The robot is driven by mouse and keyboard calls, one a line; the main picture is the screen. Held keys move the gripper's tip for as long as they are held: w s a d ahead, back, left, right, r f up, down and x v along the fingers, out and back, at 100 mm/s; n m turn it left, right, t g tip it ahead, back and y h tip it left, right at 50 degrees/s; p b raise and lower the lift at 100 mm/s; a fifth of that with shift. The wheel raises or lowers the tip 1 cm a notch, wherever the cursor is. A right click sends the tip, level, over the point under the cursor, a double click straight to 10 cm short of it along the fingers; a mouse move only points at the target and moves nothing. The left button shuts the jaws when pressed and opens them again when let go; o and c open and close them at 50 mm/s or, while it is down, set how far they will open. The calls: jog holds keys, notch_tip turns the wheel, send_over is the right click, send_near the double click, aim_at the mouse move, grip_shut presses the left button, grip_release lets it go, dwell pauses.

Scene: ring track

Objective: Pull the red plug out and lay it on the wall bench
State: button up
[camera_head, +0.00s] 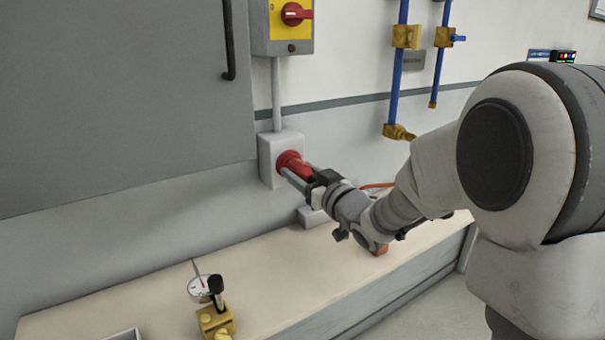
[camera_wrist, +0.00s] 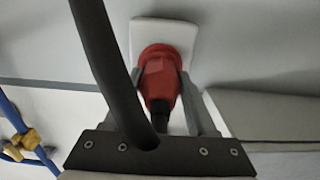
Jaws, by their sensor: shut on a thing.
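The red plug (camera_head: 301,170) sits at the grey-white wall socket box (camera_head: 267,158) above the bench. It also shows in the wrist view (camera_wrist: 160,80), in front of the pale socket box (camera_wrist: 176,32). My gripper (camera_head: 296,176) is shut on the red plug, one finger on each side of its body. A dark cable crosses the wrist view and hides part of the left finger. I cannot tell whether any of the plug has come out of the socket. The wall bench (camera_head: 290,275) runs along the wall below, with a pale top.
A yellow valve block with a black lever (camera_head: 216,315) and a round gauge (camera_head: 199,287) stand on the bench at the left. A red-knobbed switch box (camera_head: 290,22) and blue pipes (camera_head: 396,70) are above. The middle bench top is clear.

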aim_at(311, 180)
grip_shut()
jog(key=shift+b+v, duration=0.35)
jog(key=shift+v, duration=2.65)
